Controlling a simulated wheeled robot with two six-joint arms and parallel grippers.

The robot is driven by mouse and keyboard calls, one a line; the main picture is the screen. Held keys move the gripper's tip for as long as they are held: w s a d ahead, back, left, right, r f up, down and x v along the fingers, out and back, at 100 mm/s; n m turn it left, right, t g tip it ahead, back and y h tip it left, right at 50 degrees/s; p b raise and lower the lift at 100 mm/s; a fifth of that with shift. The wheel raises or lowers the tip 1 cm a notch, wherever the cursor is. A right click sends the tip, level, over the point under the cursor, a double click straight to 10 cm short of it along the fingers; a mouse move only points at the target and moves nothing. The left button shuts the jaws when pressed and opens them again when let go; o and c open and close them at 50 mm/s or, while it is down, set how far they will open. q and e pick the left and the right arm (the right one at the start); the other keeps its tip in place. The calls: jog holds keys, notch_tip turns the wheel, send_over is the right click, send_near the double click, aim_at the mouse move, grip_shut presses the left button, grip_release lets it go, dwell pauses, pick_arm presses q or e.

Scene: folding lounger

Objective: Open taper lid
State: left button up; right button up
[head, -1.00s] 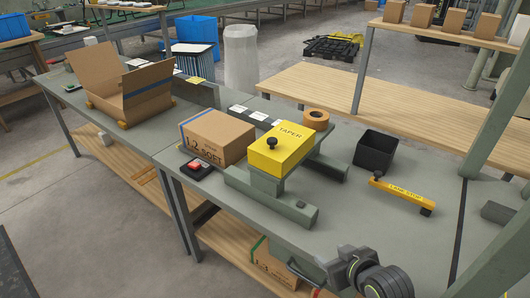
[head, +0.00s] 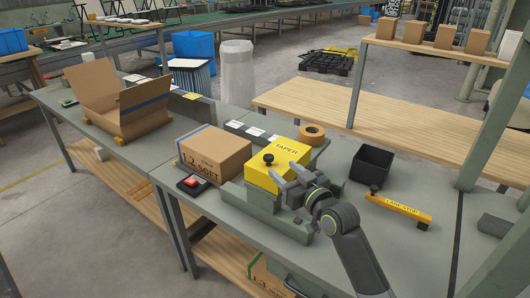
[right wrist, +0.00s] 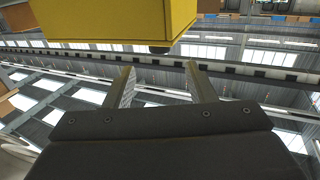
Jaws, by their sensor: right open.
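The yellow taper lid (head: 262,177), marked TAPER, sits closed on the green taper base (head: 264,211). A black knob (head: 269,158) sticks out of its near side. My right gripper (head: 284,176) is beside the lid's right side, with its fingers towards it and partly hiding it. In the right wrist view the two fingers (right wrist: 162,83) are apart with nothing between them. The yellow lid (right wrist: 115,18) fills the upper left there, beyond the fingertips, with a dark round part at its lower edge. My left gripper is not in view.
A closed carton (head: 213,152) and a red button box (head: 192,183) stand left of the taper. A tape roll (head: 312,134) lies behind it. A black bin (head: 371,165) and yellow lane stop (head: 398,208) are to the right. An open carton (head: 115,100) stands far left.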

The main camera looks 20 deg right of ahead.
send_near(265, 153)
jog(key=w+a+r, duration=0.2)
jog(key=w, duration=0.1)
jog(key=w+a+r, duration=0.1)
jog(key=w+a, duration=0.1)
jog(key=shift+w+p, duration=0.2)
jog(key=shift+p, duration=0.2)
grip_shut()
